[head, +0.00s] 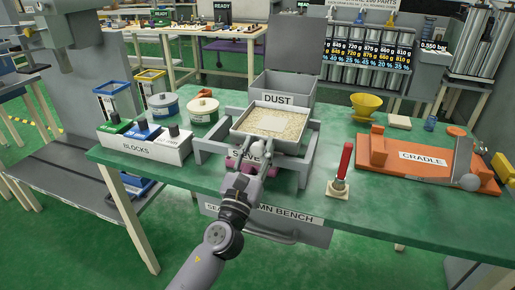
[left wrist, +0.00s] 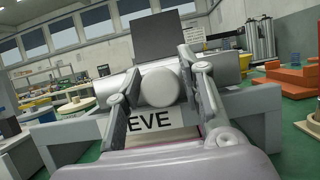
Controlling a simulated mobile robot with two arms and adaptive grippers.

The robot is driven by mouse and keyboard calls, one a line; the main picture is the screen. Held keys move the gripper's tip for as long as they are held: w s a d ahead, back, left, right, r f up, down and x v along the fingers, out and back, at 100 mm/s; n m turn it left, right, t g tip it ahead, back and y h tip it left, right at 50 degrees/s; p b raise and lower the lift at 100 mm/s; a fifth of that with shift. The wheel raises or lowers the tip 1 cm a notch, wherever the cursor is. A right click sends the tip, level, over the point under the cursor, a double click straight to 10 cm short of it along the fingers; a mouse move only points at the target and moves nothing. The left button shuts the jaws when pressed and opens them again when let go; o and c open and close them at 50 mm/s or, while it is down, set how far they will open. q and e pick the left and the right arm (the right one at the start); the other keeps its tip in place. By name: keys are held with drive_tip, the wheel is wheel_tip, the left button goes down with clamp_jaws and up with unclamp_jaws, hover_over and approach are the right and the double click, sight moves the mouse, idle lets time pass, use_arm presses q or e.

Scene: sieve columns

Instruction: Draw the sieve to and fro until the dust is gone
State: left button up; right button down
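The sieve (head: 238,133) is a grey tray of beige grains in a grey frame (head: 302,160) on the green bench. A paler, whitish patch (head: 274,124) lies on the grains. The DUST bin (head: 299,90) stands behind it with its lid up. My left gripper (head: 274,152) reaches the sieve's front. In the left wrist view its fingers (left wrist: 160,75) close in on both sides of the sieve's round grey handle (left wrist: 160,88) and appear to touch it. My right gripper is not in view.
A BLOCKS box (head: 145,148) and round tins (head: 163,106) stand left of the sieve. A red-handled tool (head: 343,165) stands close at the right. A yellow funnel (head: 366,104) and the orange CRADLE (head: 376,153) are farther right. Bare bench lies in front of the cradle.

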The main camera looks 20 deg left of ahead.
use_arm(q)
clamp_jaws()
idle(0.4)
drive_tip(key=a, duration=0.7)
drive_tip(key=shift+w+a, duration=0.15)
drive_tip(key=shift+a, duration=0.05)
drive_tip(key=shift+o, duration=2)
unclamp_jaws()
approach(235, 131)
drive_tip(key=shift+v, duration=2.95)
